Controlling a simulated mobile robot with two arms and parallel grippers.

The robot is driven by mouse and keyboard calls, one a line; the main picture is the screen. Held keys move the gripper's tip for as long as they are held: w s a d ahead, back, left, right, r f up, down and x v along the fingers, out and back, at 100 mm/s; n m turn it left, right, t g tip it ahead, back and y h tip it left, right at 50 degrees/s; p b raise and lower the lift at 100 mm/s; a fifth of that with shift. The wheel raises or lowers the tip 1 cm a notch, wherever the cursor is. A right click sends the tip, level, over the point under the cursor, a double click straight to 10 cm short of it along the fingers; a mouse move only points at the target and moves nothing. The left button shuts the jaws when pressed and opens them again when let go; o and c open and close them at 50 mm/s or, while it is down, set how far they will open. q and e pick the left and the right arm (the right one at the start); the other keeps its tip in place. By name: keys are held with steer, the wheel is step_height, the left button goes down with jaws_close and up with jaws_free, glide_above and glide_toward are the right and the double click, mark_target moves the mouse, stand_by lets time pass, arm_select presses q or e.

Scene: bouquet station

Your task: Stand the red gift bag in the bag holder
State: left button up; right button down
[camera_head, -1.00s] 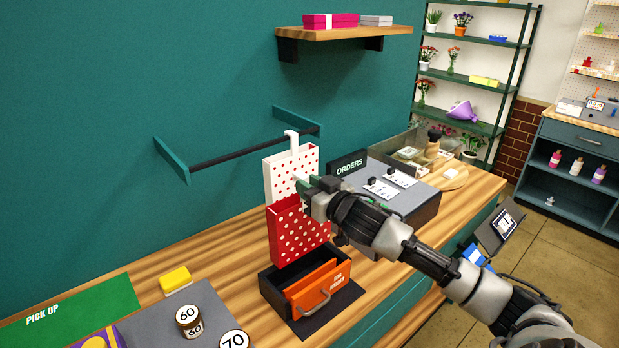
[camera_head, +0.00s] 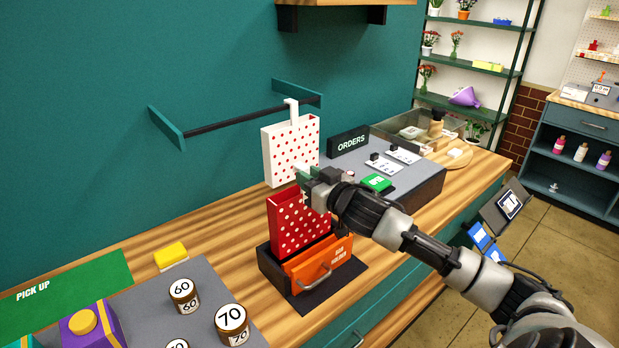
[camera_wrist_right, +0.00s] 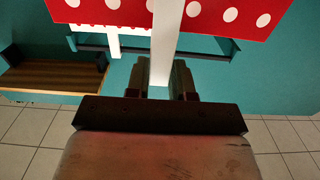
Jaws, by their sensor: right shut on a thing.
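The red gift bag (camera_head: 297,226) with white dots is upright, its lower part inside the black bag holder (camera_head: 268,262) behind the holder's orange front (camera_head: 321,265). Its base is hidden by that front. My right gripper (camera_head: 303,174) is at the top of the bag, shut on its white handle. In the right wrist view the white handle (camera_wrist_right: 165,45) runs between the fingers of the right gripper (camera_wrist_right: 161,80), and the red bag (camera_wrist_right: 215,15) spans the top. My left gripper is not in view.
A white bag with red dots (camera_head: 290,150) hangs on the wall rail (camera_head: 240,121) behind. The grey station with the ORDERS sign (camera_head: 348,141) stands to the right. Weights (camera_head: 184,296) sit on a grey mat at the front left. Bare wood (camera_head: 215,235) lies left of the holder.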

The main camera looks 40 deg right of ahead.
steer(key=shift+f+b, duration=1.7)
steer(key=shift+f, duration=0.95)
steer(key=c, duration=0.9)
jaws_free()
steer(key=shift+s+d+b, duration=0.2)
steer(key=shift+s+b, duration=0.55)
steer(key=shift+s, duration=1.95)
steer(key=shift+s+d+b, duration=0.2)
steer(key=shift+s+b, duration=0.5)
steer(key=shift+s, duration=2)
